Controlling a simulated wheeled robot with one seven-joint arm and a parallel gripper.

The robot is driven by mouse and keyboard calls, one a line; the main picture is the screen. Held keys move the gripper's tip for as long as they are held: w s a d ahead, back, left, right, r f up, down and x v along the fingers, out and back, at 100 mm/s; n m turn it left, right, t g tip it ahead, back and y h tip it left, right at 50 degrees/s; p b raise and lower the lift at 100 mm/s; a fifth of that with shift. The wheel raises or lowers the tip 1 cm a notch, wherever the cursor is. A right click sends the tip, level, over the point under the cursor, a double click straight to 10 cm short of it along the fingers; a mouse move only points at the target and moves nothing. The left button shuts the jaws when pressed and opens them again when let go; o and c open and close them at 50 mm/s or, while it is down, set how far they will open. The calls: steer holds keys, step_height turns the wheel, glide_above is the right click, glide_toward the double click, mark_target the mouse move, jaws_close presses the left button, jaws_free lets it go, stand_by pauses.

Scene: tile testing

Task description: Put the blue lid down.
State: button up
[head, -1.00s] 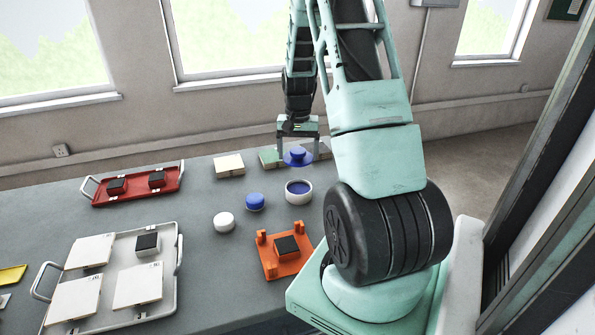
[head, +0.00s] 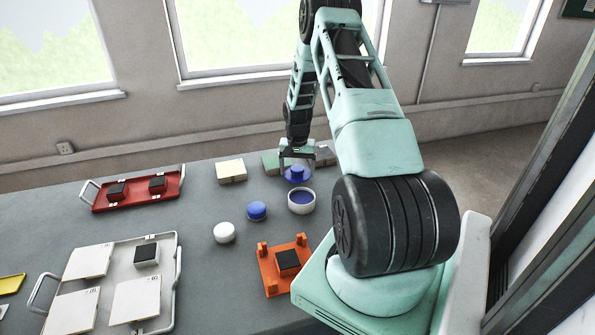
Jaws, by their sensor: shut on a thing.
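The blue lid (head: 297,175), a translucent blue disc with a darker blue knob, is in the head view just behind the white bowl with blue contents (head: 301,202). My gripper (head: 296,169) is above the lid, shut on it from over the top. The fingertips are small and partly hidden against the lid. I cannot tell whether the lid touches the table or hangs slightly above it.
A blue jar (head: 257,210) and a white round piece (head: 224,232) stand left of the bowl. An orange holder (head: 271,272) is in front. A cream tile stack (head: 231,170) and green tile (head: 270,162) lie behind. A red tray (head: 128,203) and white tray (head: 165,300) are left.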

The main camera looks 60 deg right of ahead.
steer(key=shift+f, duration=0.9)
